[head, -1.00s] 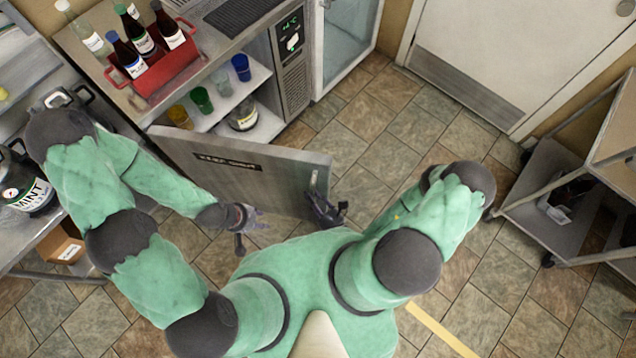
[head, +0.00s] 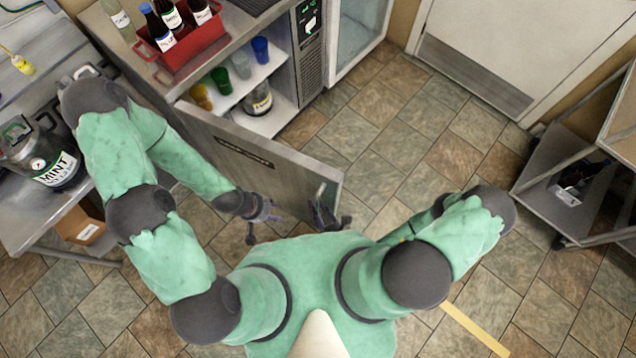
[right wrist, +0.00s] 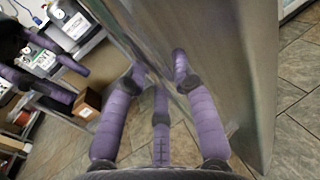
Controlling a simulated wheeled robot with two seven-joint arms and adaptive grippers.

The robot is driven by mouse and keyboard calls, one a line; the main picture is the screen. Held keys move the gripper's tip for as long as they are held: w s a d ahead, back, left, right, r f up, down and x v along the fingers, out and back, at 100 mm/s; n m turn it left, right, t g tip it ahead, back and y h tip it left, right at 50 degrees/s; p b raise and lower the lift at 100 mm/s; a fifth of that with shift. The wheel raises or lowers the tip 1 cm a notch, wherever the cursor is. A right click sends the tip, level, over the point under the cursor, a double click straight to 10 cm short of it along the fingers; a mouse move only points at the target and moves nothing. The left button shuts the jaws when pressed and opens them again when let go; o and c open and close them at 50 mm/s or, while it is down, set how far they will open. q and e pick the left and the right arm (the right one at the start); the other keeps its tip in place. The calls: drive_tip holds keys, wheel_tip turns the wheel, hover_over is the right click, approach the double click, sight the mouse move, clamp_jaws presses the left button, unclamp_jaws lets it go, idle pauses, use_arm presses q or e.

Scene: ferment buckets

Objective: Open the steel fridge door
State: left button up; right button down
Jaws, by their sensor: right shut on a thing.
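The steel fridge door (head: 245,146) stands partly open below the counter, swung out from its left side. It also shows in the right wrist view (right wrist: 235,60). The lit shelves behind it are exposed. My right gripper (head: 324,213) is at the door's outer face near its free edge, shut on the handle (head: 321,190). In the right wrist view my purple fingers (right wrist: 150,70) are close against the steel, and the grasped part of the handle is mostly hidden. My left gripper (head: 265,218) is open and empty, just outside the door, left of my right gripper.
A red bottle carrier (head: 183,50) stands on the counter above. Cups and a jar (head: 257,99) sit on the fridge shelves. A bench with a MINT bucket (head: 45,165) is at left, a cart (head: 565,180) at right. Tiled floor (head: 420,150) right of the door is clear.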

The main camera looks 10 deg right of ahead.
drive_tip(key=shift+s+a+r, duration=0.15)
drive_tip(key=shift+a, duration=0.3)
drive_tip(key=c, duration=1.3)
unclamp_jaws()
drive_tip(key=o, duration=0.3)
drive_tip(key=shift+w, duration=0.2)
drive_tip(key=shift+d+f, duration=0.2)
drive_tip(key=shift+d, duration=0.15)
drive_tip(key=v, duration=1.2)
drive_tip(key=shift+a, duration=0.15)
